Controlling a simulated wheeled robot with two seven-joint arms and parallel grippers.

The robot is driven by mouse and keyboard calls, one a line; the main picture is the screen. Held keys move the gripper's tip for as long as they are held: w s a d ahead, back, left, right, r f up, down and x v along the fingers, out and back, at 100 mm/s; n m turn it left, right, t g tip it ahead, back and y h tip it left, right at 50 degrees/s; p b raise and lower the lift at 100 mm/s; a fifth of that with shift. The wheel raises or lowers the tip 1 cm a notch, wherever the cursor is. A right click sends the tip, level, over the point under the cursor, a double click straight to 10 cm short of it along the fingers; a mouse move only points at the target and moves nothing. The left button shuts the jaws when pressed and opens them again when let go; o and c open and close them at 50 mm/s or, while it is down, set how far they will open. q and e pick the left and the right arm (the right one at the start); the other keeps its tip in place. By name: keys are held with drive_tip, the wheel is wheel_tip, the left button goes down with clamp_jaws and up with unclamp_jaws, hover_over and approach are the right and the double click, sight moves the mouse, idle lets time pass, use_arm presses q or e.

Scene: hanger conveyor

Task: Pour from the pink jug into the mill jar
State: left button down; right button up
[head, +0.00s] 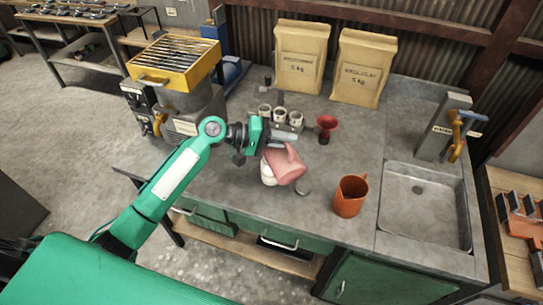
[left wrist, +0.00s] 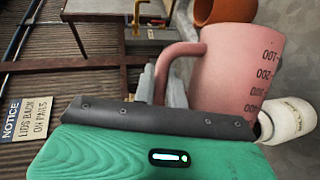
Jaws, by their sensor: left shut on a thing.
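The pink jug (head: 285,164) is tipped on its side above the workbench, with graduation marks showing in the left wrist view (left wrist: 228,72). My left gripper (head: 284,136) is shut on the jug's handle (left wrist: 180,52). The white mill jar (head: 267,174) stands on the bench just below and left of the jug, partly covered by it. The jar also shows in the left wrist view (left wrist: 290,120), beside the jug. I cannot see the jar's mouth clearly or any contents passing between them. My right gripper is not in view.
An orange jug (head: 349,197) stands to the right, before the sink (head: 425,205). A small grey disc (head: 302,187) lies near the jar. A red funnel (head: 326,128) and several small cups (head: 280,115) are behind. Two paper bags (head: 300,55) stand at the back.

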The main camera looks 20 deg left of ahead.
use_arm(q)
drive_tip(key=shift+w, duration=0.1)
drive_tip(key=shift+w+a+f+n+h+b, duration=0.25)
drive_tip(key=shift+w+a+n+h+b, duration=0.05)
drive_tip(key=shift+w+a+n+b, duration=0.1)
drive_tip(key=shift+w+a, duration=0.1)
idle(0.8)
drive_tip(key=shift+w+a+f, duration=0.1)
drive_tip(key=shift+w+a+n+b, duration=0.25)
drive_tip(key=shift+n+b, duration=0.05)
drive_tip(key=shift+n, duration=0.2)
drive_tip(key=shift+h, duration=0.3)
drive_tip(key=shift+w+a, duration=0.15)
